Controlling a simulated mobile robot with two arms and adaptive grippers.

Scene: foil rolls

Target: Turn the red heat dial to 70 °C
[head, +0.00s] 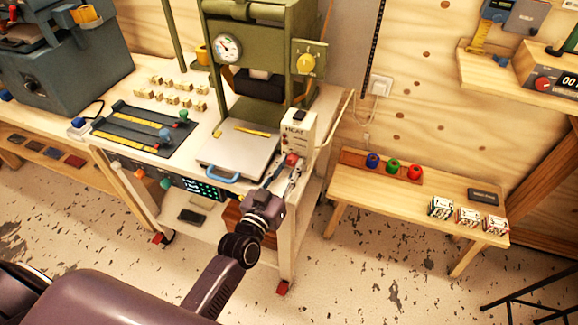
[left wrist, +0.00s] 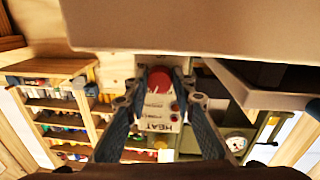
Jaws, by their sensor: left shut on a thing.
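The white heat box (head: 298,130), marked HEAT, stands at the front right corner of the bench beside the green press. Its red heat dial (head: 292,158) is low on the front face, partly covered by my left gripper (head: 285,170). In the left wrist view the red dial (left wrist: 159,78) sits between the fingertips of my left gripper (left wrist: 160,80), which is shut on it. The heat box (left wrist: 158,112) appears upside down there, with its HEAT lettering and a small red part below the dial. The temperature setting is too small to read. My right gripper is out of view.
The green press (head: 255,60) with a gauge stands behind the pale press plate (head: 235,150) with its blue handle. A low wooden bench (head: 400,200) to the right holds coloured rolls and small boxes. The speckled floor between is clear.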

